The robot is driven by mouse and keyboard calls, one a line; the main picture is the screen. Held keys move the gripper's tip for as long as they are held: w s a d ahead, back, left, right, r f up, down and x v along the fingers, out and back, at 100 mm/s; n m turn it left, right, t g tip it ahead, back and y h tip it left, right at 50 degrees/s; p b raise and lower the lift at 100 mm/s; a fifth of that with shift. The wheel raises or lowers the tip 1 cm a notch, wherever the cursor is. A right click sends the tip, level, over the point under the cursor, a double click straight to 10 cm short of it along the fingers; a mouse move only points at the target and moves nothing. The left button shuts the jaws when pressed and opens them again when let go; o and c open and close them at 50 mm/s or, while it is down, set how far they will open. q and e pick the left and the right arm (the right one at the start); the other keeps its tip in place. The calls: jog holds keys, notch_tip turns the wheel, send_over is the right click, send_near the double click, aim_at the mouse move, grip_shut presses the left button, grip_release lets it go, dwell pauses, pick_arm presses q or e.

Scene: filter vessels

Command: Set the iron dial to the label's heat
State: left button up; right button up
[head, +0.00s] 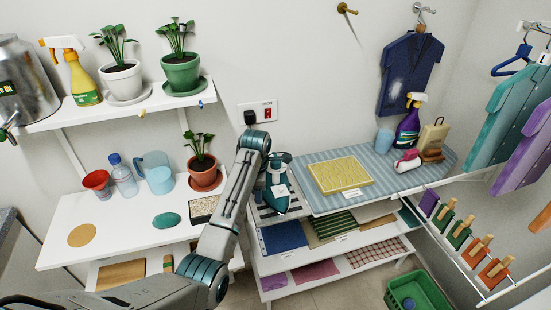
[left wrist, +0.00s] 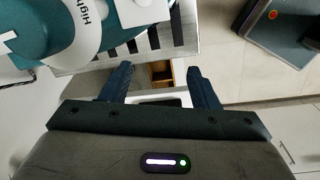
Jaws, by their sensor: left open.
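The teal iron (head: 280,204) stands on a striped rest at the left end of the ironing board. A small pale dial (head: 281,190) shows on it, too small to read. In the left wrist view the iron's teal body (left wrist: 115,42) fills the upper left, with a white curved part marked "High" (left wrist: 88,14). My left gripper (left wrist: 160,84) is open and empty, its two dark fingers just below the iron in that view.
A potted plant (head: 203,173) and cups stand on the white shelf at left. Folded cloths lie below the board. A green basket (head: 420,290) is at lower right.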

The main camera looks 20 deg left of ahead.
aim_at(276, 163)
pick_arm(q)
jog(key=w+d+r+n+g, duration=0.1)
jog(key=w+r+n, duration=0.3)
jog(key=r, duration=0.4)
jog(key=w+d+r+n, duration=0.25)
jog(key=w+r, duration=0.25)
jog(key=r, duration=0.3)
jog(key=shift+n, duration=0.65)
jog(key=f+p, duration=0.1)
jog(key=f, duration=0.2)
jog(key=f+p, duration=0.2)
jog(key=f, duration=0.1)
jog(key=f+p, duration=0.1)
jog(key=f, duration=0.2)
jog(key=shift+a+f+p, duration=0.2)
jog(key=shift+a+p, duration=0.1)
jog(key=shift+p, duration=0.05)
jog(key=shift+f, duration=0.45)
jog(key=c, duration=1)
